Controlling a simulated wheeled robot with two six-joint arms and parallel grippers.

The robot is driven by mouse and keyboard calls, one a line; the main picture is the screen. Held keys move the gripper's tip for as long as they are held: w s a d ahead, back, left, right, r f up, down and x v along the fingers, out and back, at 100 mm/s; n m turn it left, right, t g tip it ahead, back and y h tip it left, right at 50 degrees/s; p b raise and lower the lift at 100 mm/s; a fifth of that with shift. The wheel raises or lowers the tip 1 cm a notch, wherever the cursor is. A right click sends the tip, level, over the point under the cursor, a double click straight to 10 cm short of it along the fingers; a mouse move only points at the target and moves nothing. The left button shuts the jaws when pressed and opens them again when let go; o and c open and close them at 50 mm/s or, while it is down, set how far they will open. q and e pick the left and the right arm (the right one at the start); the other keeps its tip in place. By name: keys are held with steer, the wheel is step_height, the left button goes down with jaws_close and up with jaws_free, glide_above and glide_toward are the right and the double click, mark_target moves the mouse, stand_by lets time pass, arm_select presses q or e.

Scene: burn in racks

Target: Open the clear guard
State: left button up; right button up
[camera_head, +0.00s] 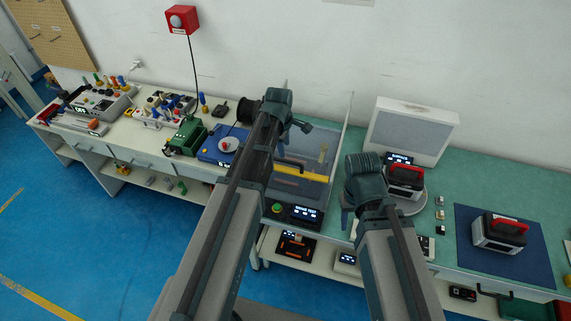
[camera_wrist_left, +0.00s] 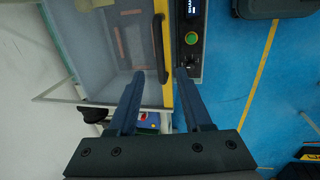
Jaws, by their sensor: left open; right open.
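The clear guard (camera_head: 305,155) lies down over a grey test bay, with a yellow bar (camera_head: 300,172) along its front edge. In the left wrist view the guard (camera_wrist_left: 120,45) shows with its yellow bar (camera_wrist_left: 167,40) and a black handle (camera_wrist_left: 158,48) on it. My left gripper (camera_wrist_left: 158,72) is open, its fingertips either side of the yellow bar and close to the handle's near end; contact cannot be told. In the head view my left gripper (camera_head: 296,112) is over the bay's back left, partly hidden by its arm. My right gripper (camera_head: 347,208) is open beside the bay's right front.
A green button (camera_head: 277,208) and a display (camera_head: 306,214) sit on the bay's front panel. Right of it, a red-handled unit (camera_head: 405,178) stands on a round plate, and another (camera_head: 500,230) on a blue mat (camera_head: 475,225). A blue device (camera_head: 215,148) stands left.

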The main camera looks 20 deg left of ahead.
mark_target(286, 161)
arm_select(q)
steer(key=f+b, duration=0.2)
steer(key=w+f+b, duration=0.1)
steer(key=f+b, duration=0.1)
steer(key=f, duration=0.1)
steer(key=f+b, duration=0.3)
steer(key=shift+w+f, duration=0.1)
steer(key=shift+w, duration=0.25)
jaws_close()
stand_by(1.0)
